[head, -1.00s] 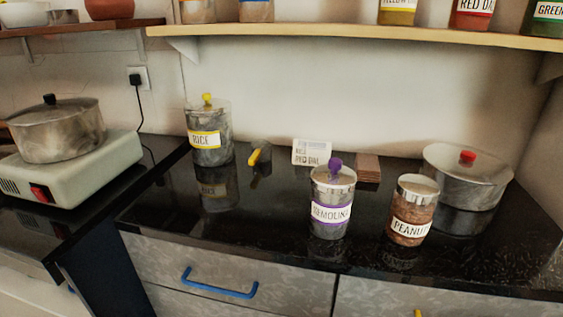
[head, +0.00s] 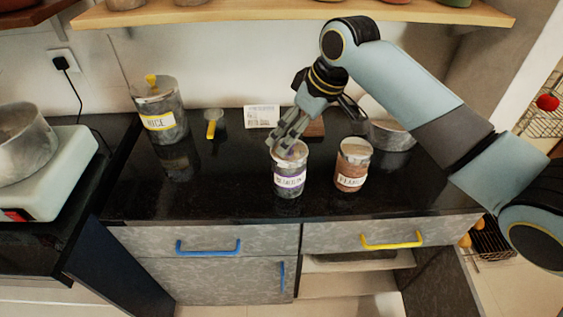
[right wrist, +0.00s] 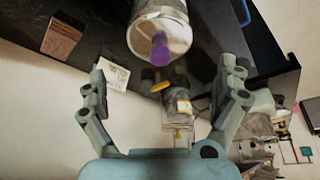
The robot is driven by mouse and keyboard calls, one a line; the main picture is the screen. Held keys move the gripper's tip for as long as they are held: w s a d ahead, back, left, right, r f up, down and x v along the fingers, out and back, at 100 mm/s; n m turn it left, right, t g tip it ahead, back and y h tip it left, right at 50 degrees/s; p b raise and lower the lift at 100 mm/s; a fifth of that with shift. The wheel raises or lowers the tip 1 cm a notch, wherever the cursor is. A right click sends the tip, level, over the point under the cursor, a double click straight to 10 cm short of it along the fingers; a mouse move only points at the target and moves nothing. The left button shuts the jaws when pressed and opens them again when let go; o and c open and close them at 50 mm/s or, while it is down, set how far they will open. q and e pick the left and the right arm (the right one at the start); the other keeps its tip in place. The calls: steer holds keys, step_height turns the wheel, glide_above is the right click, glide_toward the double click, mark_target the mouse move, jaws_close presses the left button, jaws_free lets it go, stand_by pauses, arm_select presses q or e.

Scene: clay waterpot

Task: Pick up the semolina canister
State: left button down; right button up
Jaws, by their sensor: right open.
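The semolina canister (head: 289,181) stands upright on the black counter, a clear jar with a white label and a silvery lid. My right gripper (head: 281,139) is at its lid and hides the purple knob in the head view. In the right wrist view the canister (right wrist: 162,22) shows its lid and purple knob (right wrist: 160,50) toward me, between the lines of the spread fingers. The right gripper (right wrist: 165,70) is open with nothing held. Whether a finger touches the lid cannot be told. My left gripper is out of view.
The peanut jar (head: 352,165) stands close to the right of the canister. The rice canister (head: 160,110), a yellow-handled scoop (head: 211,126) and a white card (head: 262,116) are farther left or behind. A pot (head: 392,135) sits behind my right arm. A shelf (head: 240,14) runs above. The counter's front left is clear.

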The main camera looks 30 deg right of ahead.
mark_target(289, 165)
steer(key=x, duration=0.9)
steer(key=shift+f, duration=0.2)
steer(key=shift+s+r, duration=0.1)
steer(key=c, duration=1.6)
